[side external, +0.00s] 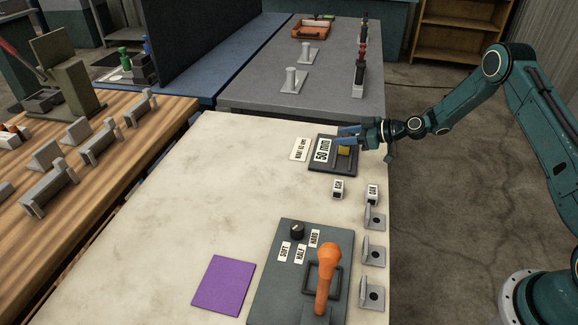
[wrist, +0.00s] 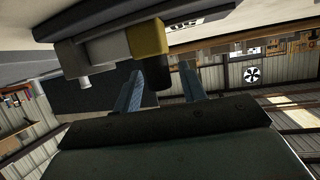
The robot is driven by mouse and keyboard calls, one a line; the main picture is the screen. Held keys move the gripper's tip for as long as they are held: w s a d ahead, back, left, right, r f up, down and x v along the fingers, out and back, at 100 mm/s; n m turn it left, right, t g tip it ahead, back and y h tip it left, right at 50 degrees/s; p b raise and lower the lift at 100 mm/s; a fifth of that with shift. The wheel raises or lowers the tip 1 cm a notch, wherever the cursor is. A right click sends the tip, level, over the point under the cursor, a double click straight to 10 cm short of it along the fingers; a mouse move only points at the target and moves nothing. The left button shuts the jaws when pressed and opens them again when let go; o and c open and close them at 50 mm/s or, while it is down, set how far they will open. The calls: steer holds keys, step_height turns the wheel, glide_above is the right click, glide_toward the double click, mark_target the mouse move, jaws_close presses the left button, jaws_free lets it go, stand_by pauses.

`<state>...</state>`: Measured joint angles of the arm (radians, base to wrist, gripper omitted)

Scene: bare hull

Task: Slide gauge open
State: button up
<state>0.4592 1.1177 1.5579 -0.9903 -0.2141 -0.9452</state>
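The gauge is a dark plate (side external: 335,168) at the far right of the pale bench, with a white "50 mm" label (side external: 322,150) and a yellow block (side external: 343,150) beside it. My gripper (side external: 342,135) is at the gauge's far edge, its blue fingers pointing left. In the wrist view, the fingers (wrist: 160,84) are spread apart with a gap between them. The yellow block (wrist: 147,38) shows just beyond the fingertips, beside a grey block and a dark stub. I cannot tell whether a finger touches the gauge.
A white "WANT 42 mm" card (side external: 300,148) lies left of the gauge. Small "ASH" (side external: 338,189) and "OAK" (side external: 372,194) blocks and several grey brackets (side external: 373,254) stand nearer. An orange-handled lever (side external: 327,275) and purple square (side external: 224,285) are at the front. The bench's left middle is clear.

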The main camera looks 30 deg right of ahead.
jaws_close()
steer(key=shift+s+a, duration=1.5)
steer(key=shift+o, duration=0.8)
jaws_free()
steer(key=shift+d, duration=0.1)
steer(key=v, duration=1.3)
steer(key=shift+s+d+r, duration=0.15)
steer(key=shift+s+r, duration=0.05)
steer(key=shift+s, duration=0.1)
